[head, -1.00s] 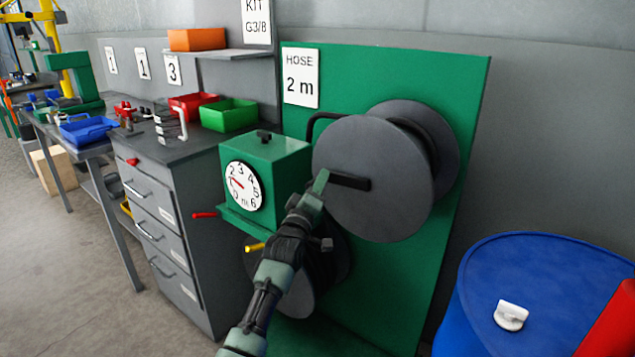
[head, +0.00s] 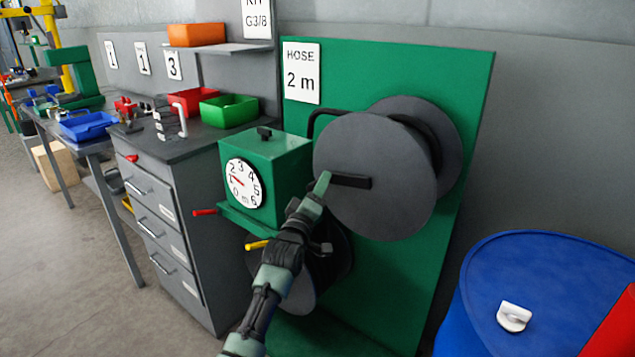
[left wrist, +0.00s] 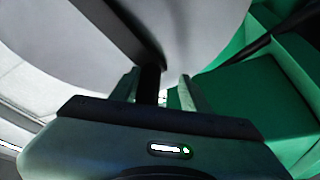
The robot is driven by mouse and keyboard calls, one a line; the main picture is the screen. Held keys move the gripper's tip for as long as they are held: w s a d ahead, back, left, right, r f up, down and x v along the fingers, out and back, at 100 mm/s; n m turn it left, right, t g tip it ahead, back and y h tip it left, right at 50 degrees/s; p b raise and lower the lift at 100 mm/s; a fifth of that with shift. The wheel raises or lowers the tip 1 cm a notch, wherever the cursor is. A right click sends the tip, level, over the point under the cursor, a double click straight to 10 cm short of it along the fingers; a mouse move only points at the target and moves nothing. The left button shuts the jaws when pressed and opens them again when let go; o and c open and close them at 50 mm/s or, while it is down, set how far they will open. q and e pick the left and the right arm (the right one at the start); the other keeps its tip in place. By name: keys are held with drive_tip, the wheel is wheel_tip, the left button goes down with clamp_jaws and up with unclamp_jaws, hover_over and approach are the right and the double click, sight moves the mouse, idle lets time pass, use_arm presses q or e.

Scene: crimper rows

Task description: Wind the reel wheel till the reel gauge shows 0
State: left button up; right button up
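The reel wheel (head: 385,205) is a large grey disc on a green panel, with a black crank bar (head: 352,181) that lies nearly level. The reel gauge (head: 243,184) is a white dial on a green box, and its red needle points up-left, near 1. My left gripper (head: 323,184) is at the left end of the crank. In the left wrist view the dark crank handle (left wrist: 149,84) stands between the two fingers (left wrist: 158,86). A gap shows between the handle and the right finger, so the gripper looks open around it. My right gripper is out of view.
A sign (head: 302,73) on the green panel (head: 400,70) reads HOSE 2 m. A lower reel (head: 303,295) is partly behind my left arm. A blue drum (head: 560,265) stands at right. A grey drawer cabinet (head: 165,235) with bins stands left of the box.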

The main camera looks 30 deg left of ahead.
use_arm(q)
drive_tip(key=shift+s+d+f, duration=0.1)
drive_tip(key=shift+s+f, duration=0.1)
drive_tip(key=shift+s, duration=0.05)
drive_tip(key=shift+s+d+p, duration=0.1)
drive_tip(key=shift+s+p, duration=0.3)
drive_tip(key=shift+s, duration=0.3)
drive_tip(key=shift+a+f+p+v, duration=0.1)
drive_tip(key=shift+p+v, duration=0.45)
drive_tip(key=shift+v, duration=0.95)
drive_tip(key=shift+a+f+p+v, duration=0.15)
drive_tip(key=shift+p+v, duration=0.35)
drive_tip(key=shift+v, duration=0.95)
